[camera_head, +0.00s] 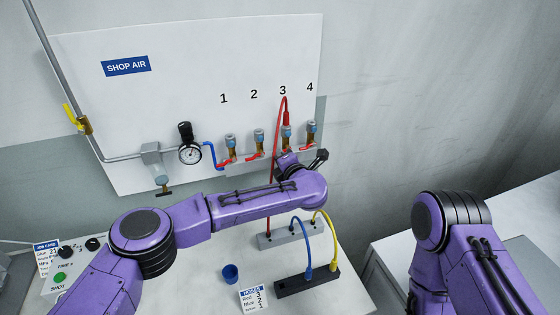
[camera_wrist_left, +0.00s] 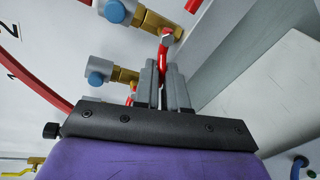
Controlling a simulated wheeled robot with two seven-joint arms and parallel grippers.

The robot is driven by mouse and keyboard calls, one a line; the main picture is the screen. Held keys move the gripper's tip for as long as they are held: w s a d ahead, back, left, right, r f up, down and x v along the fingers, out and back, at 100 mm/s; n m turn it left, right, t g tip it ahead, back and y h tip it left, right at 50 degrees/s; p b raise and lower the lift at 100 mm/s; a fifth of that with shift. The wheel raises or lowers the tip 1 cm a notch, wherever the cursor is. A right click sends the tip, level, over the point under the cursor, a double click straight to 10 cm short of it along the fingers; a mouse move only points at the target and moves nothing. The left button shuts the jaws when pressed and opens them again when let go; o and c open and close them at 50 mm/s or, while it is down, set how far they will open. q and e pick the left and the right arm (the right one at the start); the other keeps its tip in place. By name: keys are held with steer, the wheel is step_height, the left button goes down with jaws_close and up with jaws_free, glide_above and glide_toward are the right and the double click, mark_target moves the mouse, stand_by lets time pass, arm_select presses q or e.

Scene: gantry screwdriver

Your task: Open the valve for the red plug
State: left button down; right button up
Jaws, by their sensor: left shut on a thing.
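The red plug (camera_head: 287,117) sits upright in the outlet under number 3 on the white wall panel, with its red hose running down to the bench. My left gripper (camera_wrist_left: 163,85) reaches the panel below that outlet and is shut on a red valve handle (camera_wrist_left: 163,50). In the wrist view the handle stands between the fingers beside a brass valve body (camera_wrist_left: 155,22). Its number is not readable there; the head view places it around outlet 3. In the head view my arm largely hides the gripper (camera_head: 290,160). My right gripper is out of view.
Neighbouring outlets 2 (camera_head: 258,138) and 4 (camera_head: 311,130) stand close on either side. A gauge (camera_head: 190,154) is to the left. A blue cup (camera_head: 230,273), a hoses card (camera_head: 253,297) and a black block (camera_head: 307,282) with blue and yellow hoses are on the bench.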

arm_select(q)
steer(key=d+f+n+h+b, duration=0.1)
steer(key=n+b, duration=0.3)
steer(key=b, duration=0.3)
steer(key=d+f+n+t+h+b, duration=0.1)
steer(key=n+b, duration=0.3)
steer(key=b, duration=0.4)
steer(key=d+f+n+t+h+b, duration=0.1)
steer(key=n+b, duration=0.2)
steer(key=b, duration=0.5)
steer(key=shift+w+d+f+n+h, duration=0.1)
steer(key=shift+w+d+n+h, duration=0.05)
steer(key=shift+w+n+h, duration=0.2)
steer(key=c, duration=1.2)
jaws_free()
steer(key=shift+d, duration=0.1)
steer(key=shift+s+r, duration=0.1)
steer(key=shift+r, duration=0.1)
